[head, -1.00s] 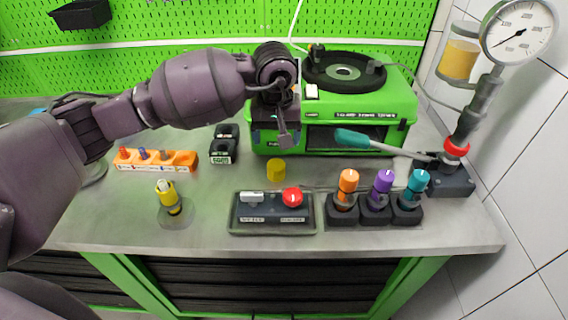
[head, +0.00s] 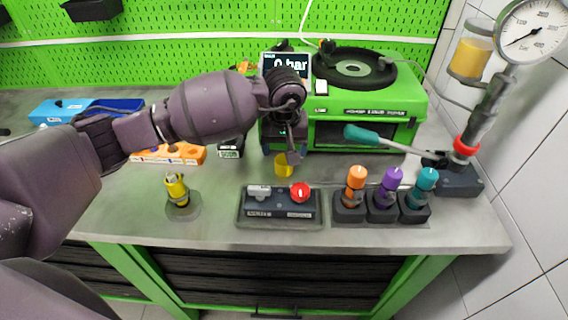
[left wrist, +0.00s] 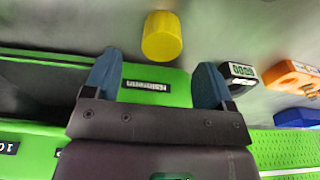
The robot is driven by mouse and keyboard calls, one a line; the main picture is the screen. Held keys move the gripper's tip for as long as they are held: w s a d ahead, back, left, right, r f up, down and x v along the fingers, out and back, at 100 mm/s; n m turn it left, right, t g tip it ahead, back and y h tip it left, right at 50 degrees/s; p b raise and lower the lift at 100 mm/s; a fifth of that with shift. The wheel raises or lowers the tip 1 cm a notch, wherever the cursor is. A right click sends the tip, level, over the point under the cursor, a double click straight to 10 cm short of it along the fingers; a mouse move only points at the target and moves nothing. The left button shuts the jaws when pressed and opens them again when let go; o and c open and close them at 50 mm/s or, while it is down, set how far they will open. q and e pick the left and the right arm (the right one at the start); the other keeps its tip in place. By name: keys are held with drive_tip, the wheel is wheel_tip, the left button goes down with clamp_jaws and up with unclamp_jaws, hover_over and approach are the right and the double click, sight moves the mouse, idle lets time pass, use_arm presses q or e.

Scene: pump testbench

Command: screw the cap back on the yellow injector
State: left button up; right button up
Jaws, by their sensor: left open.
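The yellow cap (head: 283,168) stands on the bench in front of the green test machine, partly hidden by my left gripper (head: 292,156). In the left wrist view the cap (left wrist: 162,37) lies beyond the two blue fingertips (left wrist: 158,80), roughly centred between them. The left gripper is open with nothing between its fingers and points down above the cap. The yellow injector (head: 177,189) stands in a round clear holder (head: 184,207) at the front left of the bench, a little tilted. My right gripper does not show.
A dark control box with a red knob (head: 300,192) sits right of the injector. Orange, purple and teal injectors (head: 391,185) stand in black holders further right. The green machine (head: 365,130) is behind. An orange rack (head: 180,154) lies left. The bench between injector and control box is clear.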

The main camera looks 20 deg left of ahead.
sight(284, 159)
use_arm(q)
drive_tip(key=shift+w+a+f, duration=0.1)
drive_tip(key=shift+w+f, duration=0.05)
drive_tip(key=shift+f, duration=1.2)
drive_tip(key=shift+w+a+f, duration=0.1)
drive_tip(key=shift+f, duration=1.2)
drive_tip(key=c, duration=1)
drive_tip(key=shift+r, duration=0.2)
wheel_tip(284, 159, up, 20)
drive_tip(key=shift+f, duration=0.15)
